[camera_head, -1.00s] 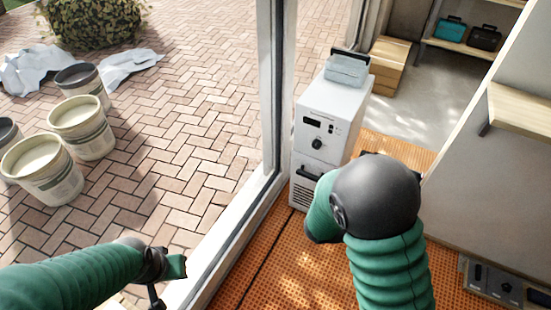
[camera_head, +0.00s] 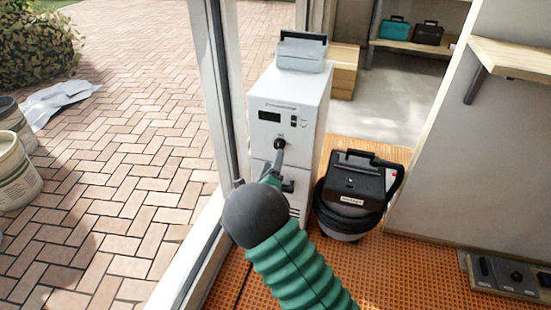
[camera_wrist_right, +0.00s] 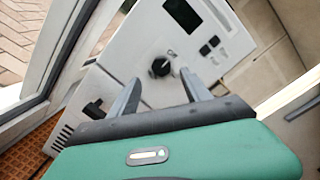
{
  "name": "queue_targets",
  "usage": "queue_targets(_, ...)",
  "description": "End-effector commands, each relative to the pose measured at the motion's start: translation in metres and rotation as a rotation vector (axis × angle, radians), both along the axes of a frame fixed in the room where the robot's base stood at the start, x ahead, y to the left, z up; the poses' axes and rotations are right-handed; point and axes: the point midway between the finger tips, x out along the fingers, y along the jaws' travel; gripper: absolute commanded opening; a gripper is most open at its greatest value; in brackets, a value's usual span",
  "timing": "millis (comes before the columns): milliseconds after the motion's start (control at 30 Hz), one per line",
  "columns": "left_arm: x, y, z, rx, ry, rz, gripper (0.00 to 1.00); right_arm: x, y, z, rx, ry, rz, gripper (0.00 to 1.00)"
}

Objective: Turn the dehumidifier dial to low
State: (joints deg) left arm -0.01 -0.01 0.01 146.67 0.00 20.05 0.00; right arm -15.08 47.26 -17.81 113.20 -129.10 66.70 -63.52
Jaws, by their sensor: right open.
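The dehumidifier (camera_head: 303,115) is a white upright box with a dark display and small buttons on its front. Its black dial (camera_head: 280,143) sits below the display; it also shows in the right wrist view (camera_wrist_right: 160,67). My right gripper (camera_head: 279,160) is in front of the panel, close to the dial. In the right wrist view its two grey fingers (camera_wrist_right: 160,88) are apart, with the dial showing just beyond and between their tips. Contact with the dial cannot be told. The dial's setting marks are too small to read. My left gripper is out of view.
A grey-lidded box (camera_head: 302,55) sits on top of the dehumidifier. A black vacuum (camera_head: 352,185) stands close on its right, on orange matting (camera_head: 400,262). A window frame (camera_head: 222,90) runs close on its left. Wooden boxes (camera_head: 343,75) stand behind.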

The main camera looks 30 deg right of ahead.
Motion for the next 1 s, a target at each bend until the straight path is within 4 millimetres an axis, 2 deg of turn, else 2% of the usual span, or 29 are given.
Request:
queue_targets(33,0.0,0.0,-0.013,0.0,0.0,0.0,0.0,0.009,-0.011,-0.006,0.0,-0.004,-0.003,0.56)
queue_targets(100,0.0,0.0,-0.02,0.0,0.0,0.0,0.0,0.02,-0.022,-0.006,0.0,-0.004,-0.003,0.56)
queue_targets(300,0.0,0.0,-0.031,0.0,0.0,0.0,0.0,0.041,-0.041,-0.002,0.001,-0.002,-0.001,0.56)
queue_targets(600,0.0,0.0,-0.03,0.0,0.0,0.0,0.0,0.045,-0.043,0.0,0.001,0.001,0.001,0.56)
queue_targets(1000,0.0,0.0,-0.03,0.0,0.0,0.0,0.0,0.045,-0.043,-0.001,0.002,0.002,0.001,0.05)
